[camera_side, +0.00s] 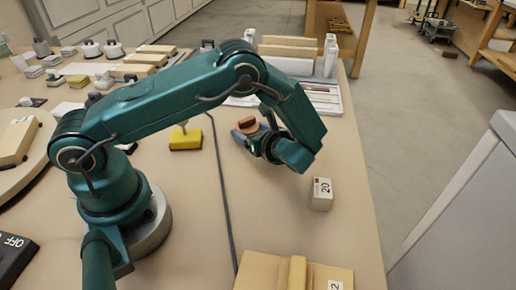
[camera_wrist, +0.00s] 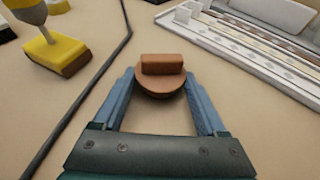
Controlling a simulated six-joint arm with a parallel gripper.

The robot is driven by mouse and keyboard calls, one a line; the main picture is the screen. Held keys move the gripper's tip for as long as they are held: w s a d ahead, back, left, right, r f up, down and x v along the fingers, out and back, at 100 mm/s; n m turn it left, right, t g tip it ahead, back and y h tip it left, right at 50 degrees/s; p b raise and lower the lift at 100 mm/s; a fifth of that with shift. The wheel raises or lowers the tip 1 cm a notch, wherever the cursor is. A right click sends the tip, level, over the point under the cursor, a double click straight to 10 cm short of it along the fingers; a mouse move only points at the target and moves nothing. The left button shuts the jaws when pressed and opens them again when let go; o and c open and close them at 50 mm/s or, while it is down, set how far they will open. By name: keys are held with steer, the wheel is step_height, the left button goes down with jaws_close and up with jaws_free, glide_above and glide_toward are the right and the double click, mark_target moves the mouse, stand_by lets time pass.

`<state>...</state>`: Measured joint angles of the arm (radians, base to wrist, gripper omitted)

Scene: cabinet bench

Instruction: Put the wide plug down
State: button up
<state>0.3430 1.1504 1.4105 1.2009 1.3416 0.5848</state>
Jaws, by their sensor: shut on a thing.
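The wide plug (camera_wrist: 162,64) is a reddish-brown round disc with a raised bar-shaped grip on top. It also shows in the side view (camera_side: 246,121) at the end of my gripper (camera_side: 245,130). In the wrist view my gripper (camera_wrist: 161,82) has its two blue fingers on either side of the disc, shut on it. The plug looks roughly level, low over the bench. Its underside is hidden, so I cannot tell whether it touches the bench.
A yellow block with a stem (camera_side: 186,140) stands left of the plug. A dark cable or groove (camera_side: 222,180) runs between them. A white block marked 20 (camera_side: 321,194) stands to the right. A pale tray (camera_wrist: 245,42) lies behind. Bare bench surrounds the plug.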

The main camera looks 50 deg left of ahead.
steer(key=shift+f, duration=0.2)
steer(key=o, duration=1.2)
steer(key=shift+o, duration=0.2)
steer(key=shift+r, duration=0.1)
